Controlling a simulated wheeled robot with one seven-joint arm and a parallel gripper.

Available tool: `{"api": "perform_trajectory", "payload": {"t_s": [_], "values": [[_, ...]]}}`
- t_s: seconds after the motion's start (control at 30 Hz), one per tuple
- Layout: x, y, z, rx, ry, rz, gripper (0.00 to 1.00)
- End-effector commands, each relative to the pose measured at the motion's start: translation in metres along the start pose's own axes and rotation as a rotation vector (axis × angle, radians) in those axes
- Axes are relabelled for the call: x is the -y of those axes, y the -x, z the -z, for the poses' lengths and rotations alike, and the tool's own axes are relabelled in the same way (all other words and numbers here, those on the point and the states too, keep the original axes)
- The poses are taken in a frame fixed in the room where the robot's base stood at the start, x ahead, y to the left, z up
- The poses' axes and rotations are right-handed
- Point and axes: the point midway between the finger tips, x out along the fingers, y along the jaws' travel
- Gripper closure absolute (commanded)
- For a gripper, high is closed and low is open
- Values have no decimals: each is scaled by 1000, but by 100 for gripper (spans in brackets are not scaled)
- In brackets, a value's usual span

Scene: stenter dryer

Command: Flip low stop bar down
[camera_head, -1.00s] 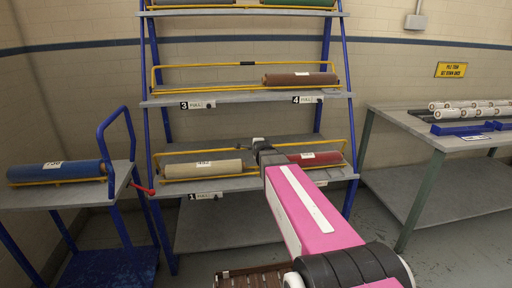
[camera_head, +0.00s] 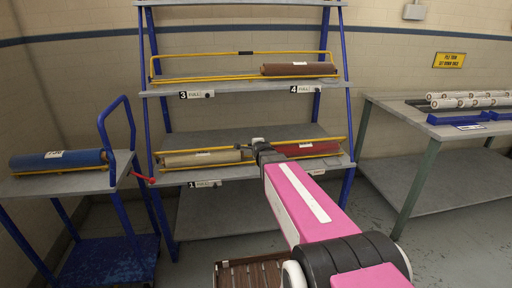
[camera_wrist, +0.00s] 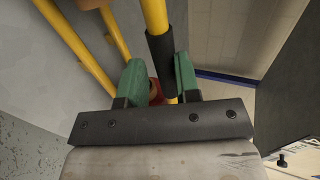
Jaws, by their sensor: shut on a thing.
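The low stop bar (camera_head: 192,151) is a yellow rail along the front of the lower shelf (camera_head: 225,174), just above the upper edges of the rolls. In the wrist view the yellow bar (camera_wrist: 154,14) carries a black sleeve (camera_wrist: 160,62). My gripper (camera_head: 259,147) is at the bar's middle. In the wrist view its green fingertips (camera_wrist: 158,78) are on either side of the bar at the sleeve, shut on it. A beige roll (camera_head: 203,159) lies left of my gripper and a dark red roll (camera_head: 305,149) right of it; my arm hides part of the shelf between them.
The upper stop bar (camera_head: 200,54) stands raised above a brown roll (camera_head: 299,69). A blue cart (camera_head: 75,184) with a blue roll (camera_head: 57,159) stands at left, a red handle (camera_head: 144,178) near the rack. A grey table (camera_head: 440,132) stands at right.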

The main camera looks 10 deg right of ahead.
Motion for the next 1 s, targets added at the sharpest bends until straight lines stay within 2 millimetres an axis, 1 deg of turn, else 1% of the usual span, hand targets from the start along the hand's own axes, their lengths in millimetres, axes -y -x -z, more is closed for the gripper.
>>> {"api": "perform_trajectory", "payload": {"t_s": [0.03,0.27,0.3,0.33,0.8,0.87,1.0], "values": [[-12,0,0,-2,0,-42,100],[-12,0,0,-1,0,-42,100],[-12,1,0,-1,0,-41,59],[-12,1,0,-1,0,-42,57],[-9,3,0,-2,0,-38,57],[-9,5,0,-2,0,-37,57],[-9,17,0,-2,0,-36,57]]}}
